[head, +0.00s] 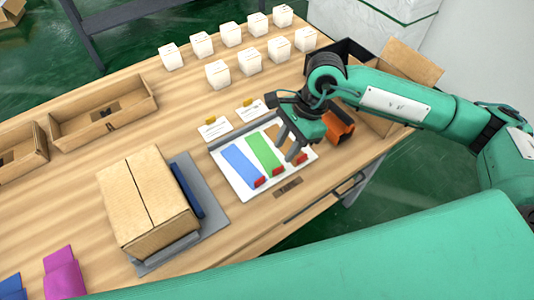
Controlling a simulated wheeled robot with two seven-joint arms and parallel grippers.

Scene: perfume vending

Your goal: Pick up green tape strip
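The green tape strip (264,154) lies on a white tray (226,172) between a blue strip (243,166) and an orange-brown strip (271,132). Each strip has a red tab at its near end. My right gripper (289,147) is over the right part of the tray, just right of the green strip and apart from it. Its fingers look spread, with nothing seen between them. The gripper partly hides the orange-brown strip. My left gripper is not in view.
A closed cardboard box (147,200) stands on a grey base left of the tray. White boxes (217,73) and two cards (214,128) are behind it. An orange object (340,125) sits right of the gripper, near an open carton (410,65). Open brown trays (104,110) stand left.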

